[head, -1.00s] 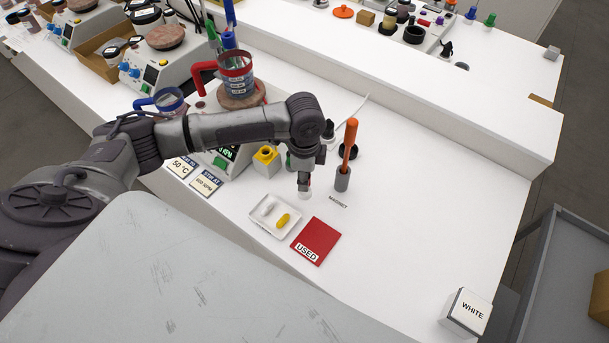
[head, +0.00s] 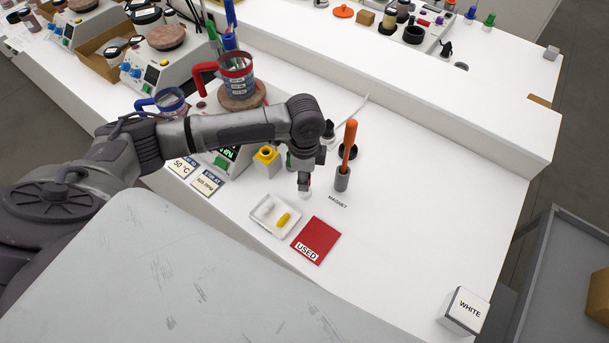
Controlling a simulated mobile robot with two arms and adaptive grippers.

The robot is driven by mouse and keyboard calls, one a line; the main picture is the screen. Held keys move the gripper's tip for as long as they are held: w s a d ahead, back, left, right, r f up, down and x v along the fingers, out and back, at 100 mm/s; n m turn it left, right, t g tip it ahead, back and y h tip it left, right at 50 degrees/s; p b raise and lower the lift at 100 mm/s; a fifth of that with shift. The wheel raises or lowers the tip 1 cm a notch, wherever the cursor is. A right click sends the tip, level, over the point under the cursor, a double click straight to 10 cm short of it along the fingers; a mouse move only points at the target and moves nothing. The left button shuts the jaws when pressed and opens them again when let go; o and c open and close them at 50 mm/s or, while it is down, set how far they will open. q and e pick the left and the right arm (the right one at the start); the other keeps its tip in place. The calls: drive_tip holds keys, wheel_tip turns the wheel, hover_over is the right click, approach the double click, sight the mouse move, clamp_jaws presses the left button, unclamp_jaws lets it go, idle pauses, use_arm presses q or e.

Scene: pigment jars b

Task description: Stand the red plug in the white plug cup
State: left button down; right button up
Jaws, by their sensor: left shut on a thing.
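My left gripper (head: 304,186) points down over the white bench, between the white tray and the grey magnet holder. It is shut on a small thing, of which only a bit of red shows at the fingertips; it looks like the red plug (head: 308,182). Right below the fingertips is a small white round thing, apparently the white plug cup (head: 305,195), partly hidden by the gripper. I cannot tell whether the plug is inside the cup or just above it. My right gripper is not in view.
A white tray (head: 257,222) holds a white and a yellow piece. A red "USED" mat (head: 319,238) lies beside it. The bench's right side is mostly clear.

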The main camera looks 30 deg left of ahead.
use_arm(q)
drive_tip(key=shift+p, duration=0.5)
drive_tip(key=shift+f+b, duration=0.65)
drive_tip(key=shift+f, duration=0.65)
drive_tip(key=c, duration=0.8)
unclamp_jaws()
wheel_tip(320, 180, up, 12)
idle(0.4)
